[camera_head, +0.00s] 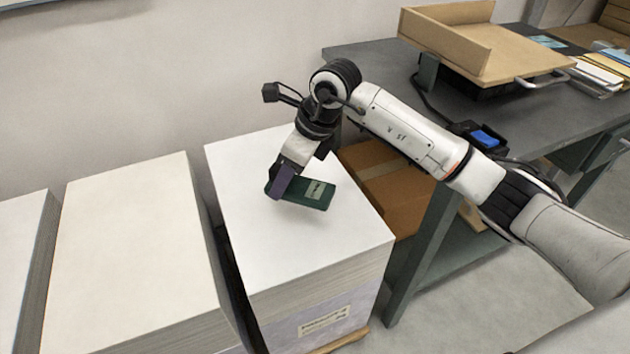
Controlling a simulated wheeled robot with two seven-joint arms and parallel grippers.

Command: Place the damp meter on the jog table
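The damp meter (318,195) is a dark green, flat, oblong device with a pale label or display. It is at the top of a tall white paper stack, with a soft shadow under its near edge. My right gripper (283,183) comes down from above with its dark purple fingers around the meter's left end and looks shut on it. The fingers hide part of the meter; the far finger is hard to see. The jog table (455,45), a tan wooden tray with raised sides and a metal handle, stands on the dark bench at the upper right. My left gripper is out of view.
The white paper stack (285,255) stands between another stack (135,240) and the grey bench (375,58). A brown carton (385,185) sits behind the bench leg. A blue-topped device (485,137) and papers (600,75) are on the bench. The tray's surface looks clear.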

